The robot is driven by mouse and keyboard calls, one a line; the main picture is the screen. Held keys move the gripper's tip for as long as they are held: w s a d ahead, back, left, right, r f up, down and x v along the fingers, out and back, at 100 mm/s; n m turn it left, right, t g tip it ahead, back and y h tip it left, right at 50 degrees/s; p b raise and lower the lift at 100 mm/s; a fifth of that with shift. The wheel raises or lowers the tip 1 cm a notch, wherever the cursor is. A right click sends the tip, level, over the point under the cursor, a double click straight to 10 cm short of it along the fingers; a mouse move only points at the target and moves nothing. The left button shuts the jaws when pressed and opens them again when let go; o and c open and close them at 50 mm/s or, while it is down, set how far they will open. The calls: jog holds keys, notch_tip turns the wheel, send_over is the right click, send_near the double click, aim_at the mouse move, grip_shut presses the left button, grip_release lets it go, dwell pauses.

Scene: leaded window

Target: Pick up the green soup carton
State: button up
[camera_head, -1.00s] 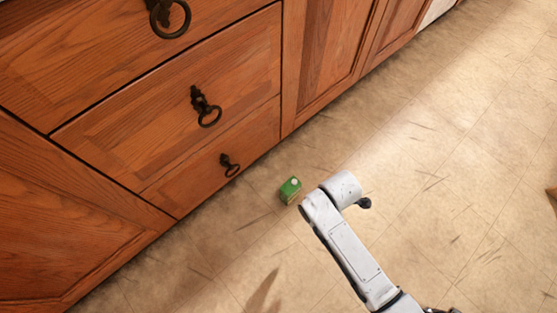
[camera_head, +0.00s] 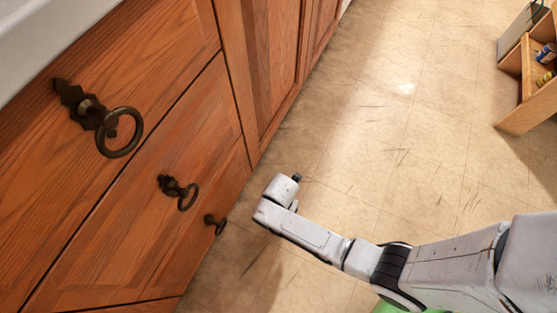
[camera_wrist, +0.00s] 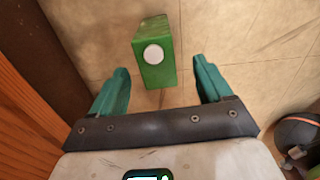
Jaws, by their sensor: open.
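The green soup carton (camera_wrist: 155,72) stands on the floor in the wrist view, with its white round cap (camera_wrist: 153,54) facing the camera. My gripper (camera_wrist: 160,64) is open, with one teal finger to each side of the carton's line. The carton sits a little nearer the left finger, and floor shows between it and the right finger. I cannot tell how far below the fingertips it is. In the head view the carton and the fingers do not show; my arm's end is over the floor by the drawers.
Wooden drawers (camera_head: 120,215) with dark ring handles (camera_head: 120,132) run along the left, close to my arm's end. A wooden shelf unit (camera_head: 527,115) with items on it stands at the upper right. The tiled floor (camera_head: 400,140) between them is clear.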

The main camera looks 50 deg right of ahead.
notch_tip(320, 180, down, 5)
jog(key=b, duration=0.4)
jog(key=shift+w+a+f, duration=0.1)
jog(key=shift+w+a, duration=0.05)
jog(key=shift+c, duration=0.4)
jog(key=c, duration=1.1)
